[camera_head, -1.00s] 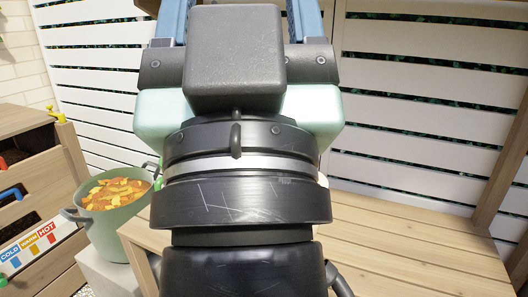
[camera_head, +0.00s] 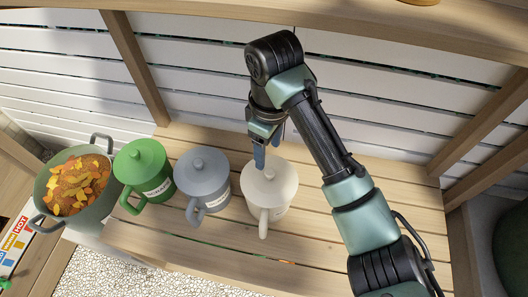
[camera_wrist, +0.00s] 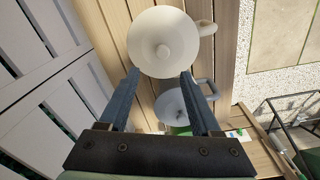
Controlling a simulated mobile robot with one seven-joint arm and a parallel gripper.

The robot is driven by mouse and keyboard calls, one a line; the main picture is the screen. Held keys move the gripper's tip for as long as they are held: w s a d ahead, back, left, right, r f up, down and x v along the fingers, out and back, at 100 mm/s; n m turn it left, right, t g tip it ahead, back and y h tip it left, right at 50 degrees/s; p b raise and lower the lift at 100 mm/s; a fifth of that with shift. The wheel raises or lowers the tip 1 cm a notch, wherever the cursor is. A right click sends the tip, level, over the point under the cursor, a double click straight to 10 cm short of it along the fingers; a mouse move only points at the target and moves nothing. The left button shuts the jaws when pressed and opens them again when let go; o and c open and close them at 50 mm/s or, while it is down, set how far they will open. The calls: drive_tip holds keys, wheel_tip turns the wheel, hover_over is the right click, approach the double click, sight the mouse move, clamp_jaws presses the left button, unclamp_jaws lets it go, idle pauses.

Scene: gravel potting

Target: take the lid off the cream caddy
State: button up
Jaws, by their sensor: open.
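The cream caddy (camera_head: 263,206) stands upright on the slatted bench, rightmost of a row of three, with its handle toward the front. Its round cream lid (camera_head: 283,178) is on, with a small knob on top; the lid also shows in the wrist view (camera_wrist: 150,28). My gripper (camera_head: 262,152) is open and empty at the back edge of this lid. In the wrist view its two blue fingers (camera_wrist: 160,74) point toward the lid, and the knob (camera_wrist: 163,52) lies just beyond the tips, not between them. I cannot tell the exact height of the tips above the lid.
A grey lidded caddy (camera_head: 203,176) stands close on the left, and a green one (camera_head: 143,168) beyond it. A pot (camera_head: 92,205) of orange chunks is at the far left. Slatted boards rise behind. The bench (camera_head: 325,240) is clear front right of the cream caddy.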

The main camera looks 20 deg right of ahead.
sight(270, 172)
drive_tip(key=f, duration=0.5)
drive_tip(key=f+b, duration=0.1)
drive_tip(key=f, duration=0.1)
drive_tip(key=shift+s+d+f, duration=0.15)
drive_tip(key=shift+s+f, duration=0.15)
drive_tip(key=shift+f, duration=0.05)
clamp_jaws()
idle(1.1)
